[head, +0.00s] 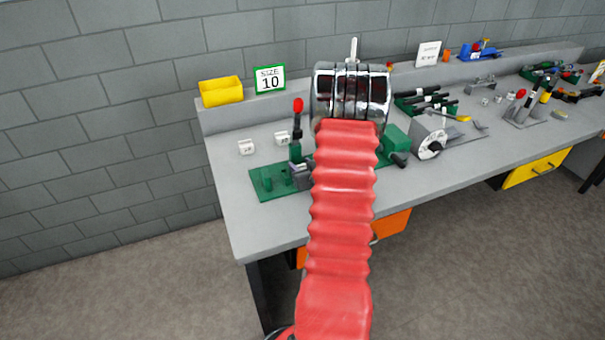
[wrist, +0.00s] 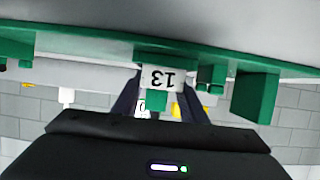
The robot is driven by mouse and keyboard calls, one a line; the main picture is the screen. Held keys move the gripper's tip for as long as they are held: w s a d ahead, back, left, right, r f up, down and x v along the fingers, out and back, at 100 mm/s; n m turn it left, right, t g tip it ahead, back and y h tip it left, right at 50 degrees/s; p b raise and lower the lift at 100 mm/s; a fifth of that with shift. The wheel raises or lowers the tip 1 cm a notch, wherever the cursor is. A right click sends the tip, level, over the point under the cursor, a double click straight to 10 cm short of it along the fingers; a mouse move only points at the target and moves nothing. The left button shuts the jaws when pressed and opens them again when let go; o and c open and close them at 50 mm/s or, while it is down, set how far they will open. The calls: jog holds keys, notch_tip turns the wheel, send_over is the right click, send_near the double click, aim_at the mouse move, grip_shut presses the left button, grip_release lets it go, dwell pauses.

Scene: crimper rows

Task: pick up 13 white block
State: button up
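The white block marked 13 (wrist: 163,79) shows in the wrist view, where the picture is upside down. It stands at the green base plate (wrist: 60,50), with a green post partly behind it. My gripper (wrist: 163,88) has its two dark fingers apart, one on each side of the block. Any gap between fingers and block is too small to tell. In the head view my red-sleeved arm hides the gripper tips, and I cannot pick out the 13 block there. Part of the green base plate (head: 270,183) shows left of my arm.
Two other white blocks, a left one (head: 246,147) and a right one (head: 281,138), sit behind the plate. A red-tipped lever (head: 298,106) stands close to my arm. A yellow bin (head: 221,91) and a size 10 sign (head: 270,78) are at the back. Tools crowd the bench's right.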

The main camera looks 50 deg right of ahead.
aim_at(301, 165)
jog(key=c, duration=0.5)
jog(key=shift+r, duration=0.1)
jog(key=shift+r, duration=1.7)
jog(key=s+a, duration=0.3)
jog(key=s, duration=0.2)
jog(key=s+a, duration=0.3)
jog(key=s, duration=0.2)
jog(key=s+a, duration=0.3)
jog(key=s, duration=0.2)
jog(key=shift+s+a, duration=0.1)
jog(key=shift+s, duration=0.15)
